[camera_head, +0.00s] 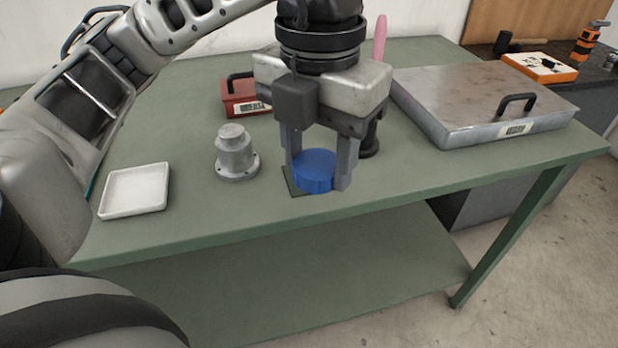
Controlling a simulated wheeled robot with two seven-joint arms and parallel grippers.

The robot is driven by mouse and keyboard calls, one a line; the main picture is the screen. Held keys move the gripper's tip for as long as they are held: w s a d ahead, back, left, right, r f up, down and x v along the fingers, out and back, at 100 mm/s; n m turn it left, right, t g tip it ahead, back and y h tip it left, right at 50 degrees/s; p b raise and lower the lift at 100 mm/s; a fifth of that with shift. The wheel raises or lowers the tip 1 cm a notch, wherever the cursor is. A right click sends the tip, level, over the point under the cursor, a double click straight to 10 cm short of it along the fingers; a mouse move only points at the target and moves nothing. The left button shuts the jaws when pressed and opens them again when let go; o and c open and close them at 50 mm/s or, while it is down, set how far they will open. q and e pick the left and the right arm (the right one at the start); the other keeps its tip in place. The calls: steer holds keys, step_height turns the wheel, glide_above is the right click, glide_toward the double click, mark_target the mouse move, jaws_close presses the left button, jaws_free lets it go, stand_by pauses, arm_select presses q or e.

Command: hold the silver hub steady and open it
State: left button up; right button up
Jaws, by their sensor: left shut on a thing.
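The silver hub (236,158) stands upright on the green table, left of my left gripper and apart from it. It has a round flange at its base and a narrower cap-like top. My left gripper (318,178) points down over the front part of the table, with its fingers shut on a blue round piece (315,168). A dark square patch (297,184) shows on the table partly behind the blue piece. Whether the blue piece touches the table is hard to tell. My right gripper is not in view.
A white tray (108,209) lies on the green table (215,220) at the left. A red box (236,97) with a black handle is behind the hub. A large grey metal case (470,95) fills the right side. A pink-handled tool (380,38) stands behind my gripper.

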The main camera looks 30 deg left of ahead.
arm_select(q)
steer(key=shift+n, duration=0.4)
steer(key=shift+w+a, duration=0.2)
steer(key=shift+a, duration=0.05)
steer(key=w+a+f, duration=0.2)
steer(key=w, duration=0.1)
steer(key=w+a+f, duration=0.5)
steer(key=w+f, duration=0.1)
steer(key=shift+w+a+f, duration=0.15)
steer(key=shift+w+f, duration=0.05)
steer(key=shift+w, duration=0.15)
steer(key=shift+w+a+f, duration=0.1)
steer(key=shift+w+f, duration=0.05)
steer(key=shift+f, duration=0.05)
steer(key=f, duration=0.3)
steer(key=shift+w+a+f, duration=0.25)
steer(key=shift+w+f, duration=0.05)
steer(key=shift+f, duration=0.2)
steer(key=shift+f, duration=0.1)
